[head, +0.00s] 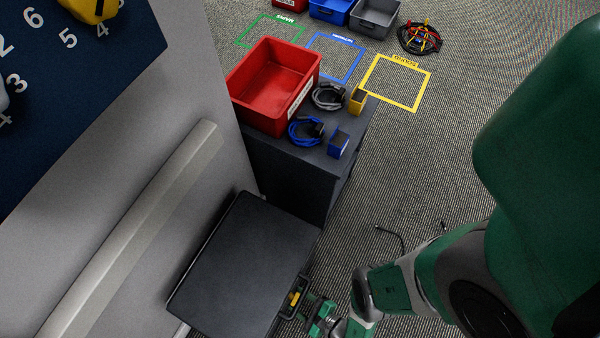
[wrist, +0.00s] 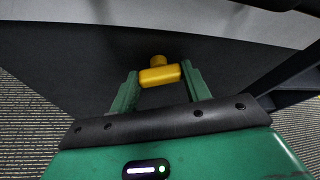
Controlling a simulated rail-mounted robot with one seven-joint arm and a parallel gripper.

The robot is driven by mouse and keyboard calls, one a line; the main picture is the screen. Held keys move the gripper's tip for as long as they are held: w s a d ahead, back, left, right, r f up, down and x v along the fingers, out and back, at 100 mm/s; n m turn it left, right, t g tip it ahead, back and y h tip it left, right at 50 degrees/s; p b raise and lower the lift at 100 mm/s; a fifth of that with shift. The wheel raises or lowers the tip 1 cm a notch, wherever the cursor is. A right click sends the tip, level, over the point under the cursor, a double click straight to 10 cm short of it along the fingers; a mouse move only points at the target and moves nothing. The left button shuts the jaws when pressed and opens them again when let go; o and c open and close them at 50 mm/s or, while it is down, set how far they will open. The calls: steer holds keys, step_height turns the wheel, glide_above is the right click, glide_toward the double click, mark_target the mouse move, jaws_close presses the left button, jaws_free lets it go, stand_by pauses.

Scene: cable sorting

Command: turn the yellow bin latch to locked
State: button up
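The yellow latch (head: 294,298) is on the right side of a black-topped bin (head: 240,260) at the bottom of the head view. In the wrist view the yellow latch (wrist: 160,76) shows as a crossbar, lying nearly level, with a short round knob or stem above it on a dark panel. My gripper (head: 307,313) is beside the latch in the head view. In the wrist view my green gripper (wrist: 160,78) is open, one finger on each side of the crossbar. The gaps are narrow, and I cannot tell whether either finger touches it.
A dark cabinet (head: 290,175) behind the bin bears a red bin (head: 247,108), coiled cables (head: 305,131) and small blue (head: 338,144) and yellow (head: 357,101) boxes. A grey wall with a rail (head: 130,230) stands left. Carpet (head: 410,175) is mostly free on the right.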

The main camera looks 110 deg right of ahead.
steer(key=shift+c, duration=1.4)
steer(key=shift+s+d+m+t+y, duration=0.1)
steer(key=shift+m+t+y, duration=0.4)
steer(key=shift+m, duration=0.6)
steer(key=shift+o, duration=0.2)
steer(key=shift+m+t, duration=0.3)
steer(key=shift+m, duration=0.2)
steer(key=o, duration=1)
steer(key=shift+c, duration=0.2)
